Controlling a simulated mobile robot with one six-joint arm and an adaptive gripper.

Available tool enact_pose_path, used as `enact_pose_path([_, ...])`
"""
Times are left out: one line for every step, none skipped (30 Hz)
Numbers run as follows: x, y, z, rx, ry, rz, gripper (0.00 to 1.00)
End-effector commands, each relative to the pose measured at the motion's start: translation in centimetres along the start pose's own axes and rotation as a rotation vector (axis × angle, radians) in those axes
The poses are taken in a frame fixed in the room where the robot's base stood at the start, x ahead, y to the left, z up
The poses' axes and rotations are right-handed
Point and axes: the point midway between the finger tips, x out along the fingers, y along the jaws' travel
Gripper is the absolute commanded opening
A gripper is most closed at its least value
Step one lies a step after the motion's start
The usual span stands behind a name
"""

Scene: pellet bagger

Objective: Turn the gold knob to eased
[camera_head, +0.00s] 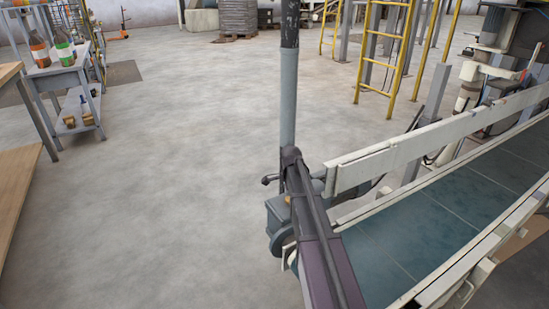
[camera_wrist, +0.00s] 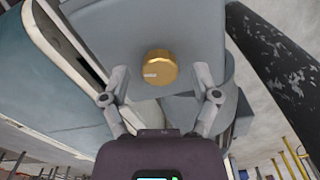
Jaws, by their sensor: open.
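The gold knob (camera_wrist: 159,68) shows in the wrist view, on the face of a grey housing (camera_wrist: 150,28). A short pale mark lies on the lower left of its face. My gripper (camera_wrist: 160,76) is open, with one finger to the left of the knob and one to the right. Gaps show on both sides, and I see no contact. The distance along the view is hard to judge. In the head view a grey motor-like unit (camera_head: 283,215) sits beside the conveyor, partly behind my arm. I cannot read any setting labels near the knob.
A conveyor with a green-grey belt (camera_head: 455,215) and pale side rails (camera_head: 425,142) runs along the right. A shelf cart with bottles (camera_head: 68,75) and a wooden bench (camera_head: 18,195) stand at left. Yellow ladders (camera_head: 385,50) stand at the back. The floor between is clear.

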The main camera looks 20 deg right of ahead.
Motion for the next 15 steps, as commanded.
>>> enact_pose_path([0.0, 0.0, 0.0, 0.032, 0.000, 0.000, 0.79])
enact_pose_path([0.0, 0.0, 0.0, 0.051, 0.000, 0.000, 0.79])
enact_pose_path([0.0, 0.0, 0.0, 0.078, 0.000, 0.000, 0.79])
enact_pose_path([0.0, 0.0, 0.0, 0.099, 0.000, 0.000, 0.79])
enact_pose_path([0.0, 0.0, 0.0, 0.118, 0.000, 0.000, 0.79])
enact_pose_path([0.0, 0.0, 0.0, 0.144, 0.000, 0.000, 0.79])
enact_pose_path([0.0, 0.0, 0.0, 0.165, 0.000, 0.000, 0.79])
enact_pose_path([0.0, 0.0, 0.0, 0.185, 0.000, 0.000, 0.79])
enact_pose_path([-0.7, 0.0, 0.0, 0.189, 0.000, 0.000, 0.79])
enact_pose_path([-1.1, 0.0, 0.0, 0.188, 0.000, 0.000, 0.79])
enact_pose_path([-1.4, 0.0, 0.0, 0.187, 0.000, 0.000, 0.79])
enact_pose_path([-1.7, 0.0, 0.0, 0.187, 0.000, 0.000, 0.79])
enact_pose_path([-1.9, 0.0, 0.0, 0.186, 0.000, 0.000, 0.79])
enact_pose_path([-2.2, 0.0, 0.0, 0.186, 0.000, 0.000, 0.79])
enact_pose_path([-2.5, 0.0, 0.0, 0.185, 0.000, 0.000, 0.79])
